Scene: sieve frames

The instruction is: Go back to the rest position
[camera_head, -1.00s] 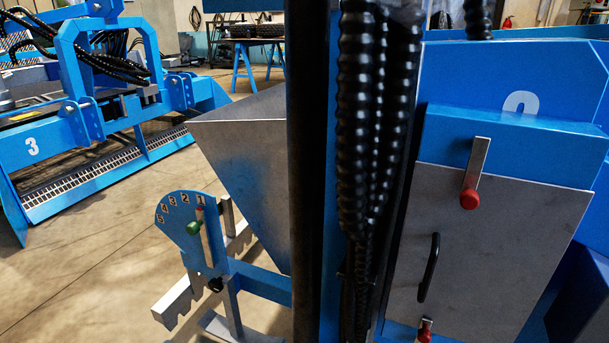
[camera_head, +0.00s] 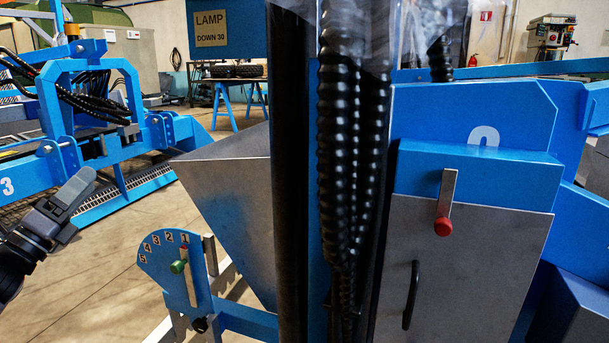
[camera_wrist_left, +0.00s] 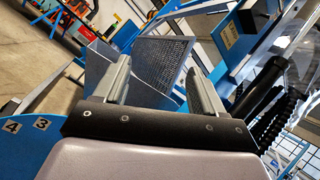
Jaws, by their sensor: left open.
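My left gripper (camera_head: 62,208) is at the left edge of the head view, raised over bare floor and away from the blue machine. In the left wrist view its two fingers (camera_wrist_left: 158,85) stand apart with nothing held between them. The dial's edge also shows in the left wrist view (camera_wrist_left: 20,135). My right gripper does not show.
A grey panel (camera_head: 460,270) has a black handle (camera_head: 411,295) and a red-knobbed lever (camera_head: 445,205). A grey hopper (camera_head: 235,195) juts left. A second blue machine (camera_head: 70,150) stands behind. A lamp sign (camera_head: 212,30) hangs at the back. Bare floor (camera_head: 110,260) lies between the machines.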

